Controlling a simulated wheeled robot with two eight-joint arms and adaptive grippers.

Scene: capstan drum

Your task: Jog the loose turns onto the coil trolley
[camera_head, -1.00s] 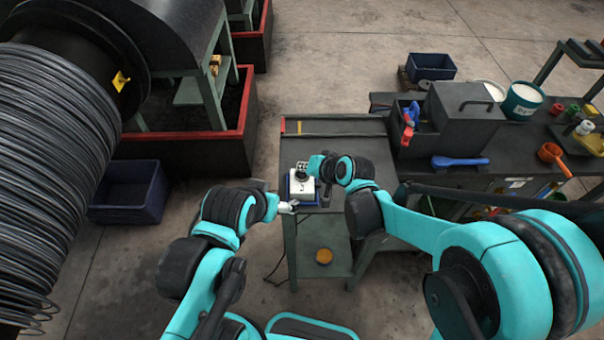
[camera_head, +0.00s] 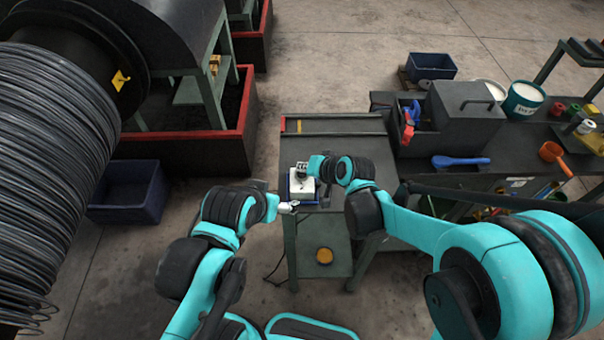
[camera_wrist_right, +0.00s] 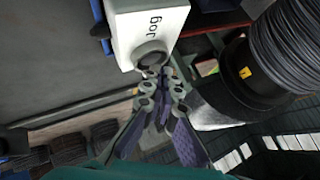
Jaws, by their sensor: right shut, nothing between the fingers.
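The white jog box (camera_head: 301,188) stands on the dark table; its "jog" lettering and dark round button (camera_wrist_right: 151,56) show in the right wrist view. My right gripper (camera_wrist_right: 154,76) is shut and empty, its tips at the button; I cannot tell whether they press it. In the head view the right gripper (camera_head: 302,169) is at the box's far side. My left gripper (camera_head: 289,207) is by the box's near left corner; its fingers are too small to read. Grey wire turns (camera_head: 45,150) wrap the drum at left, with loose ends low down. The coil trolley is not clearly visible.
A dark blue bin (camera_head: 128,192) is on the floor right of the drum. A red-edged dark trough (camera_head: 200,145) is behind it. The right bench holds a dark box (camera_head: 462,118), a blue scoop (camera_head: 460,162) and a bucket (camera_head: 522,101). Floor between bin and table is clear.

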